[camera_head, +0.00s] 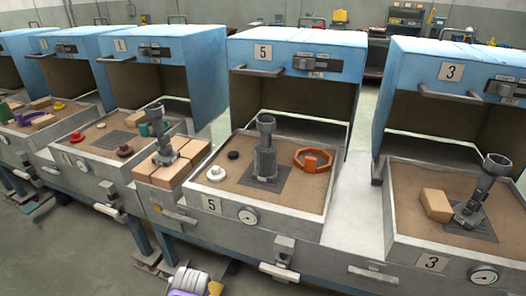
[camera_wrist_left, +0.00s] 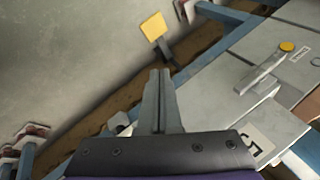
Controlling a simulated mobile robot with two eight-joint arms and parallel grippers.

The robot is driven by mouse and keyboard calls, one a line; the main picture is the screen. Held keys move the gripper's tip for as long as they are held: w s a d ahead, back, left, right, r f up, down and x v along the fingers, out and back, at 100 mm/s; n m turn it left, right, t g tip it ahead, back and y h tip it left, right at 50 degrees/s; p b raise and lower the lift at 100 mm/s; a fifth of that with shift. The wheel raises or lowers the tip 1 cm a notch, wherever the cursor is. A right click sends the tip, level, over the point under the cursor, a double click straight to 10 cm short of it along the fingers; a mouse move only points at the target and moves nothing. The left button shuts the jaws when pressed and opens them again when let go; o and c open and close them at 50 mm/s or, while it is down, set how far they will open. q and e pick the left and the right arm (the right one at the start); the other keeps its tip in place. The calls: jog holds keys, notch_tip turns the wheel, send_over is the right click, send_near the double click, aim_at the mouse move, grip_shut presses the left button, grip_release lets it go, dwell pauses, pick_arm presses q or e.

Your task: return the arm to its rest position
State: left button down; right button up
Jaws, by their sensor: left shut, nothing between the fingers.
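My left gripper (camera_wrist_left: 161,78) shows in the left wrist view with its two grey fingers together and nothing between them. It points over the floor beside the bench, clear of any object. In the head view a purple and grey part of my arm shows at the bottom edge, in front of the bench; the fingers cannot be made out there. My right gripper is in neither view.
A blue-hooded station 5 (camera_head: 297,60) holds a dark metal shell (camera_head: 265,150), an orange ring (camera_head: 313,160) and small discs. Station 3 (camera_head: 455,72) stands to the right. Tan blocks (camera_head: 172,168) sit left of station 5.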

pick_arm(q)
jog(key=s+d+r+n+g+h, duration=0.1)
jog(key=s+r+n, duration=0.3)
jog(key=s, duration=0.8)
jog(key=s+r+n+h, duration=0.1)
jog(key=s+n, duration=0.4)
jog(key=s, duration=0.7)
notch_tip(320, 180, up, 27)
jog(key=w+p, duration=0.1)
jog(key=p, duration=2.3)
jog(key=shift+w+r+t, duration=0.2)
jog(key=shift+w+t, duration=0.1)
jog(key=shift+t, duration=0.1)
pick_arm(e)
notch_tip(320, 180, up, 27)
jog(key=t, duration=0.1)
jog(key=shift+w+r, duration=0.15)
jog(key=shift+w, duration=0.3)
pick_arm(q)
jog(key=shift+s+d, duration=0.1)
jog(key=shift+s, duration=0.05)
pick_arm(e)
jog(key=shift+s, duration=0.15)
